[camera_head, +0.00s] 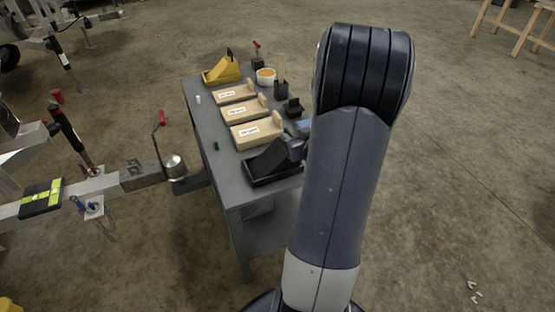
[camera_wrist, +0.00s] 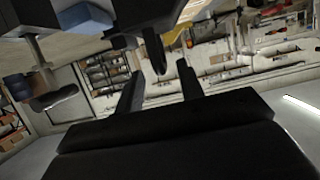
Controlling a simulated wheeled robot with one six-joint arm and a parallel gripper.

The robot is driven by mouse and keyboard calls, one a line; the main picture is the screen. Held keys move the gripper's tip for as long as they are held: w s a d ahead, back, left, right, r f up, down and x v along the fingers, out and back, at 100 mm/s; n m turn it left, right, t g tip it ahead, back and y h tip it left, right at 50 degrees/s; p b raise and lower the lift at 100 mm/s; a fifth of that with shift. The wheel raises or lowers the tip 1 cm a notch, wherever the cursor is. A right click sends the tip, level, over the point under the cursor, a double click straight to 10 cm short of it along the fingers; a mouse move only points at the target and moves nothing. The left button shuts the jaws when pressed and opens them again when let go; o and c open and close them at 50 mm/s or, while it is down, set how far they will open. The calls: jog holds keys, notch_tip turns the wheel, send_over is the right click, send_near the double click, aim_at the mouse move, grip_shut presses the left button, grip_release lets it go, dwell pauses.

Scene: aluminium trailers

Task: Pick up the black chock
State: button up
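The black chock (camera_head: 268,158) is a dark wedge at the near right end of the grey table, in or against a low black tray (camera_head: 262,181). My arm hides the area to its right, and a grey-blue part of my wrist shows just beside the chock. My gripper itself is hidden in the head view. In the wrist view its two dark fingers (camera_wrist: 161,87) stand apart with a gap between them and nothing visibly held. Dark shapes hang at the top of that upside-down view, beyond the fingers; I cannot tell whether one is the chock.
A trailer coupling (camera_head: 174,167) stands close to the table's left edge. The concrete floor at right is mostly clear.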

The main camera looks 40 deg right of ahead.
aim_at(286, 131)
jog(key=x, duration=0.5)
jog(key=shift+a+b, duration=0.15)
jog(key=shift+b, duration=0.25)
jog(key=shift+s, duration=0.1)
grip_shut()
dwell(0.9)
